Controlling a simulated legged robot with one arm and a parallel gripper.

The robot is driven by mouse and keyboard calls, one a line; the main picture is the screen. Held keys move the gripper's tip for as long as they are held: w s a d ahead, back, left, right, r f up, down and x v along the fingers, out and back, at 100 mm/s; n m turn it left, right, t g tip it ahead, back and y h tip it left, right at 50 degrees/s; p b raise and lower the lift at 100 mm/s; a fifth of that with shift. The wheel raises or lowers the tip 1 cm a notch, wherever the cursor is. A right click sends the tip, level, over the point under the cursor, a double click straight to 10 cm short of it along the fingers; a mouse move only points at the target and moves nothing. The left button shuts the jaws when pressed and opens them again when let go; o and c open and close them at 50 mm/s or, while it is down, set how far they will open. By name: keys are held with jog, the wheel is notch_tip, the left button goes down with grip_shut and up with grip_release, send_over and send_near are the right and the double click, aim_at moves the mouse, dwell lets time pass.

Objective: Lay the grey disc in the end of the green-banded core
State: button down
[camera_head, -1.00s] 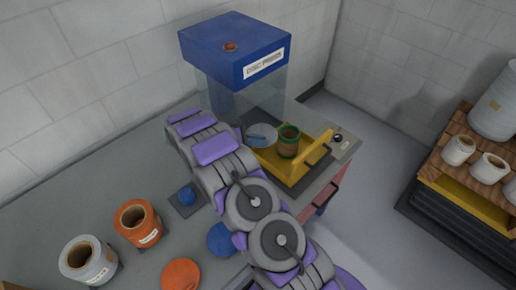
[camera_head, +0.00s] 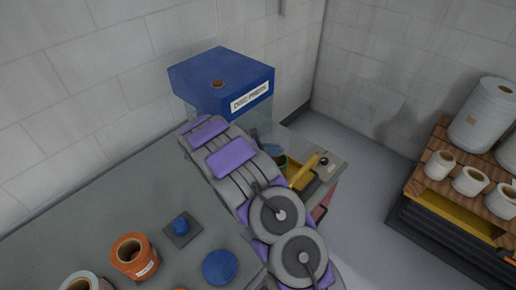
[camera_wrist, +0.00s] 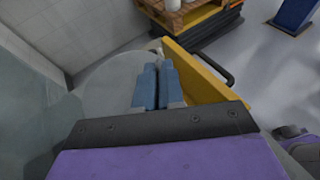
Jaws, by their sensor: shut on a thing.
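My gripper (camera_head: 272,149) is beside the press, above its yellow-edged front. Its blue-grey fingers (camera_wrist: 157,85) are close together in the wrist view, shut on the grey disc, whose outline I cannot clearly make out between them.
The blue-topped disc press (camera_head: 222,85) stands behind my gripper, with a yellow part (camera_head: 304,172) at its front. A pallet of white rolls (camera_head: 470,180) is at right.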

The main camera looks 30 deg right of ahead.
jog(key=shift+s+d, duration=0.2)
jog(key=shift+d, duration=0.35)
jog(key=shift+s+d, duration=0.2)
jog(key=shift+d, duration=0.3)
notch_tip(320, 180, down, 8)
jog(key=b, duration=0.3)
jog(key=shift+a+r, duration=0.1)
dwell(0.8)
dwell(0.4)
jog(key=c, duration=0.6)
grip_release()
jog(key=shift+r, duration=0.1)
dwell(0.4)
jog(key=shift+r+p, duration=1.85)
jog(key=shift+r, duration=1.55)
